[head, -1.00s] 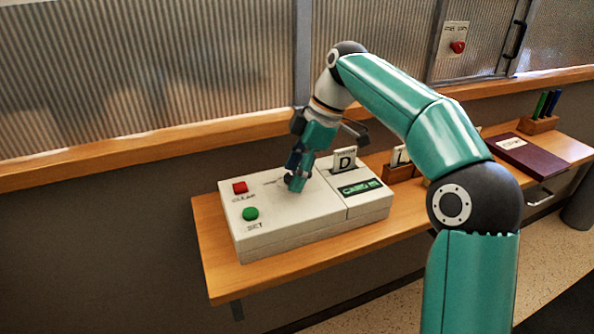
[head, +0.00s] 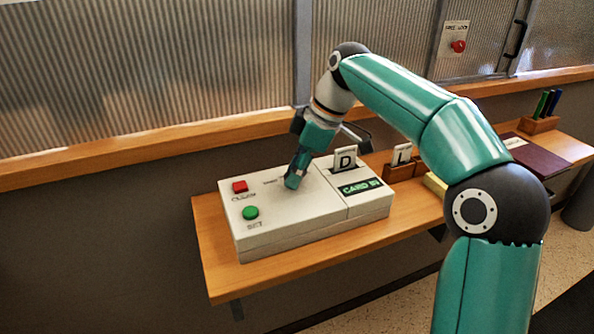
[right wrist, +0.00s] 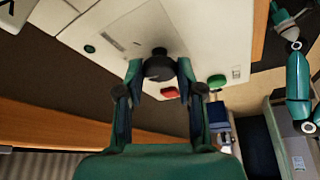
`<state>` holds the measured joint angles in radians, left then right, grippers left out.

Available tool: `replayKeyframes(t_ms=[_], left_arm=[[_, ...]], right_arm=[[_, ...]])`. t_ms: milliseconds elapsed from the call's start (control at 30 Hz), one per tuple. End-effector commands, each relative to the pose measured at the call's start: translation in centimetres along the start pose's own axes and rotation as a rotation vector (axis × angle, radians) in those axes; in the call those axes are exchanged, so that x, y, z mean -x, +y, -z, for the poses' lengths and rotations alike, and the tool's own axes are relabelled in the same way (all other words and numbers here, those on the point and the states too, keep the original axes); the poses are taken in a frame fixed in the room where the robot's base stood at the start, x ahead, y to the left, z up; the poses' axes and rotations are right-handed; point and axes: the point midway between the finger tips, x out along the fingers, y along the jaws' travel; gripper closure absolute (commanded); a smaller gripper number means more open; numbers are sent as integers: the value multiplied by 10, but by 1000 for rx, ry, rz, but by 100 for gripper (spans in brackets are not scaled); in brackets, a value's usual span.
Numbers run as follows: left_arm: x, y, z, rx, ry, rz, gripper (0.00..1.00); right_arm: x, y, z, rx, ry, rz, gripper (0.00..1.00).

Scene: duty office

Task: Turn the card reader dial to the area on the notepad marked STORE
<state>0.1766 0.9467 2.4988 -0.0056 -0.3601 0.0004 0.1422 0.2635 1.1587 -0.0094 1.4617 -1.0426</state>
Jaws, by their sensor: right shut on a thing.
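The card reader (head: 300,217) is a pale box on the wooden shelf, with a card marked D (head: 345,158) standing in its slot. Its dark dial (right wrist: 159,62) shows in the right wrist view between my fingers; in the head view the gripper hides it. My right gripper (head: 292,182) is shut on the dial from above, and it also shows in the right wrist view (right wrist: 160,72). A yellow block (head: 436,184), partly behind my arm, may be the notepad; no writing on it is readable.
A red button (head: 240,187) and a green button (head: 250,212) sit left of the dial. A wooden holder (head: 398,173) with a card marked L, a dark red book (head: 545,152) and a pen block (head: 539,124) stand to the right along the shelf (head: 222,272).

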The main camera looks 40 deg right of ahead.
Motion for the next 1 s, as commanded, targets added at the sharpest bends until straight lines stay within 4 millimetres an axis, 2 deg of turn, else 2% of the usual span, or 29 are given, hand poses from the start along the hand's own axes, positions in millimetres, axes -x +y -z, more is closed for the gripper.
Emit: replayKeyframes(t_ms=[600,1000], left_arm=[[0,0,0,0,0,0,65],[4,2,0,0,0,0,65]], right_arm=[[1,-5,2,-517,1,-216,98],[0,-5,2,-735,1,-306,98]])
